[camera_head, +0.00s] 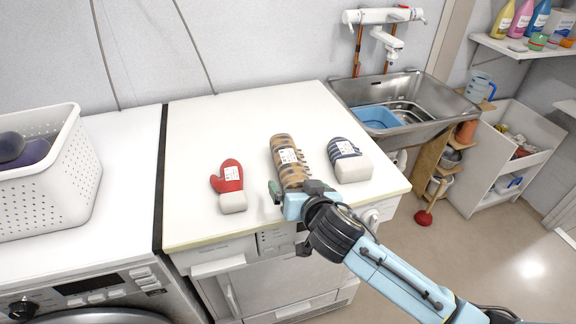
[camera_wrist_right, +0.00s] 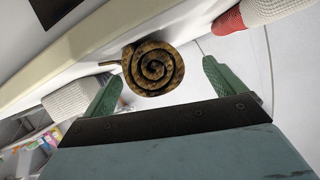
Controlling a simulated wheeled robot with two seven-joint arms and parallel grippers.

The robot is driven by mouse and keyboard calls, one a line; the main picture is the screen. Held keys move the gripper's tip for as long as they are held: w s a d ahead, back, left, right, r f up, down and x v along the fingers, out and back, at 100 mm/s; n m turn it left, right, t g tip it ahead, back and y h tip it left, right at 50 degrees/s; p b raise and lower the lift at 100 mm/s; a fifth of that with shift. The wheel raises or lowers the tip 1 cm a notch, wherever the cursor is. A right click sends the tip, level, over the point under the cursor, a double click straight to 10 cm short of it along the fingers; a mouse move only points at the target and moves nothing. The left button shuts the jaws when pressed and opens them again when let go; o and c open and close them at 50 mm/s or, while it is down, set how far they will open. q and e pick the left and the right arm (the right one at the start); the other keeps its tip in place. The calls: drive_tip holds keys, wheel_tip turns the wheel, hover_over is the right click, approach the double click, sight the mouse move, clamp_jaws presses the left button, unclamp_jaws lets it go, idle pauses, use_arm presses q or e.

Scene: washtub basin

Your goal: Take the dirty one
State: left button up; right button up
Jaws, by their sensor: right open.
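Three items lie in a row on the white worktop. A brown roll with dark bands and a white label (camera_head: 287,153) is in the middle; in the right wrist view its spiral end (camera_wrist_right: 153,68) faces me and looks dark and blotchy. A red mitten with a white cuff (camera_head: 230,184) lies to its left and shows at the upper right of the wrist view (camera_wrist_right: 228,22). A navy-striped white item with a label (camera_head: 350,160) lies to its right. My right gripper (camera_head: 298,190) is open at the roll's near end, its green fingers either side of it. My left gripper is out of view.
A white perforated basket (camera_head: 50,190) with dark items stands on the washing machine at left. A metal sink (camera_head: 425,103) with a blue tub (camera_head: 377,117) is at the back right. Bottles stand on a shelf (camera_head: 525,48) at the upper right. The worktop behind the items is clear.

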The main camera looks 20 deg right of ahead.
sight(288, 165)
drive_tip(key=x, duration=0.4)
drive_tip(key=shift+w+d+b, duration=0.1)
drive_tip(key=shift+w+b, duration=0.15)
drive_tip(key=shift+b, duration=0.05)
